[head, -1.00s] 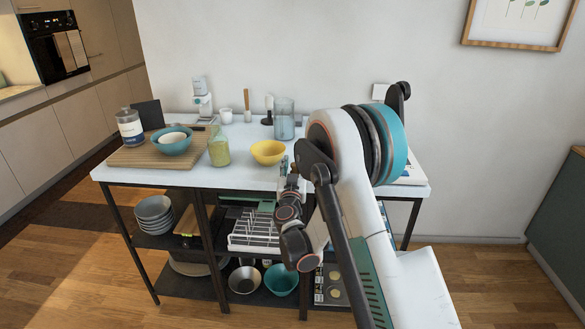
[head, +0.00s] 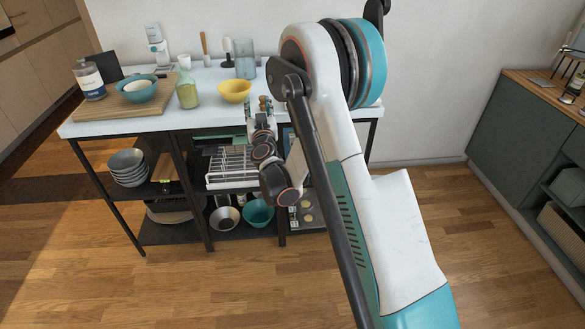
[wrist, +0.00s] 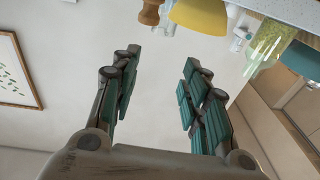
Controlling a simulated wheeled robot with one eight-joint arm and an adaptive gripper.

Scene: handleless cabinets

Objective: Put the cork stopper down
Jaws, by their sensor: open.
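The brown cork stopper (wrist: 150,12) shows at the top edge of the wrist view, beside the yellow bowl (wrist: 198,14). It lies beyond my fingertips and apart from them. In the head view a small brown shape, likely the stopper (head: 266,102), is at the front edge of the white tabletop (head: 115,128), right of the bowl. My gripper (wrist: 160,60) is open, with nothing between its teal fingers. In the head view it (head: 256,108) is at the table's front edge, partly hidden by my own arm.
A green-yellow jar (head: 187,95), a wooden board (head: 100,102) with a blue bowl (head: 137,90), and a clear glass container (head: 245,60) stand on the table. Lower shelves hold a dish rack (head: 230,165) and bowls. A dark green cabinet (head: 515,140) is at right, with open floor before it.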

